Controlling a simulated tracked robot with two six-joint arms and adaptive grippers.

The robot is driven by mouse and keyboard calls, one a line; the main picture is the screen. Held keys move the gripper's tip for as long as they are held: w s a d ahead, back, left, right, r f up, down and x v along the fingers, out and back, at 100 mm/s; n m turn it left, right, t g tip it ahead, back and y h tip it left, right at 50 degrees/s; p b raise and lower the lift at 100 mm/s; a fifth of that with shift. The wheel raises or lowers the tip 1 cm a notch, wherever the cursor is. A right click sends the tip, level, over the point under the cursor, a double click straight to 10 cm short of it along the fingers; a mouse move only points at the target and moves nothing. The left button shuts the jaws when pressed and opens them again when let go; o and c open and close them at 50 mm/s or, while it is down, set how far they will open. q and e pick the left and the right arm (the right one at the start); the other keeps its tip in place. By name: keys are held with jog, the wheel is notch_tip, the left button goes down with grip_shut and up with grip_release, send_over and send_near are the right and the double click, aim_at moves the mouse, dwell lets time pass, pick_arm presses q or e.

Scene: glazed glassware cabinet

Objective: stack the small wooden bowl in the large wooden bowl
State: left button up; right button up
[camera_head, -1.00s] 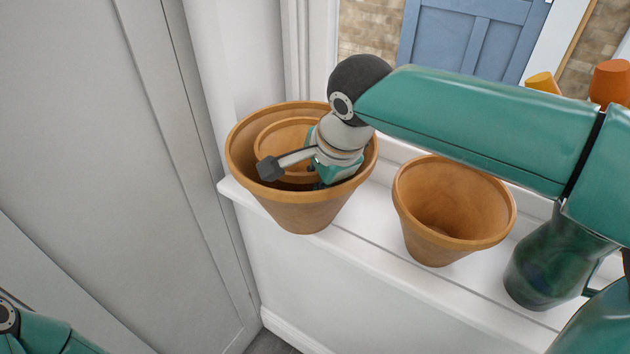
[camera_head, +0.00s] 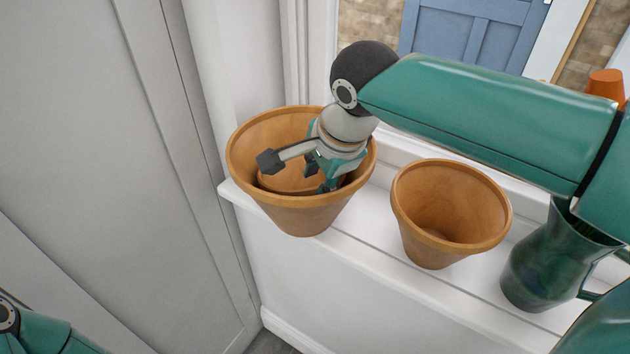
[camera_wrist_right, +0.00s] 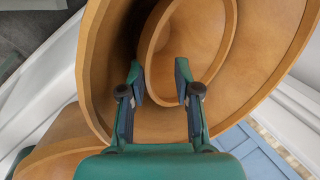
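The large wooden bowl (camera_head: 305,215) stands upright on the white ledge, left of centre in the head view. The small wooden bowl (camera_head: 285,178) is inside it, low down and partly hidden by my right gripper. My right gripper (camera_head: 320,180) reaches down into the large bowl. In the right wrist view, the fingers of my right gripper (camera_wrist_right: 159,85) are spread apart and empty, close to the rim of the small bowl (camera_wrist_right: 200,40). The large bowl (camera_wrist_right: 285,75) surrounds it there. My left gripper is out of view.
Another wooden bowl (camera_head: 450,215), empty, stands on the ledge (camera_head: 375,230) to the right. A dark green jug (camera_head: 555,260) is beyond it, under my right arm. A grey panel (camera_head: 90,150) fills the left side. An orange object (camera_head: 606,84) shows at the upper right.

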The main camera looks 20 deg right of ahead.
jog(key=v, duration=1)
jog(key=shift+r+p, duration=0.15)
jog(key=shift+p, duration=0.25)
